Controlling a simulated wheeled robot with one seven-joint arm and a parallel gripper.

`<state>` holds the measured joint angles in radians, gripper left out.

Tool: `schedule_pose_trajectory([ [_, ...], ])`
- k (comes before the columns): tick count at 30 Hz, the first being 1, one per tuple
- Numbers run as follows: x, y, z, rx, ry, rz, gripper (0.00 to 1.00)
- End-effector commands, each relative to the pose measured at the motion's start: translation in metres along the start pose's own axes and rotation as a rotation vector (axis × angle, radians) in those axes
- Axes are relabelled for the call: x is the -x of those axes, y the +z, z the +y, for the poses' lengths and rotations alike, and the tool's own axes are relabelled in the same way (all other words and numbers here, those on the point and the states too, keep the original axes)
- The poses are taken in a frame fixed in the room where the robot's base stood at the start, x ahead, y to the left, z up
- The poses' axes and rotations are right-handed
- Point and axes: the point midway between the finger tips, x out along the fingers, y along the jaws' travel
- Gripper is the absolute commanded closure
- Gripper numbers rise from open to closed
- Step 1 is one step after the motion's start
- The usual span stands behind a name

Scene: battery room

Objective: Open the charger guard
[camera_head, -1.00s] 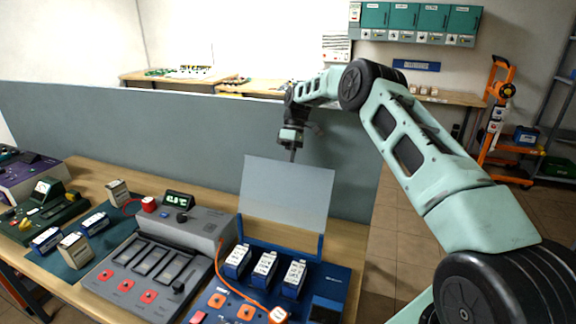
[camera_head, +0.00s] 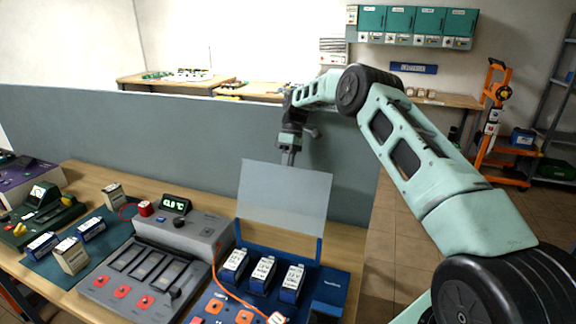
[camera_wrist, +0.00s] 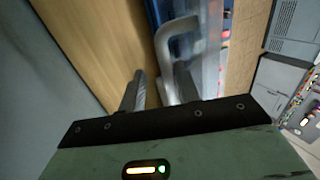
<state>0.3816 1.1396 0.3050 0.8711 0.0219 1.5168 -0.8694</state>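The charger guard (camera_head: 283,200) is a clear, pale panel standing upright at the back of the blue charger (camera_head: 330,287). My gripper (camera_head: 289,160) is at the guard's top edge, on its far side, pointing down. In the wrist view, my gripper (camera_wrist: 160,90) has its two dark fingers apart. A light grey curved handle (camera_wrist: 163,48) reaches down between them beside the clear panel. Whether the fingers touch the handle I cannot tell. The handle is hidden in the head view.
Several blue-and-white batteries (camera_head: 263,272) stand in the blue charger. A grey charger (camera_head: 150,262) with a lit display is to its left. A grey partition (camera_head: 150,135) runs behind the bench. An orange cable crosses between the chargers.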

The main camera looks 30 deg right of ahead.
Motion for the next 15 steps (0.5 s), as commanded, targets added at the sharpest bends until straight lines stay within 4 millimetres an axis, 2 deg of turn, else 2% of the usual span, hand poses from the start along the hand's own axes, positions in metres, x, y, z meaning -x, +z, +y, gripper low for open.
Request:
schedule_pose_trajectory([
  [15,0.059,-0.001,0.002,0.0,0.003,0.002,0.67],
])
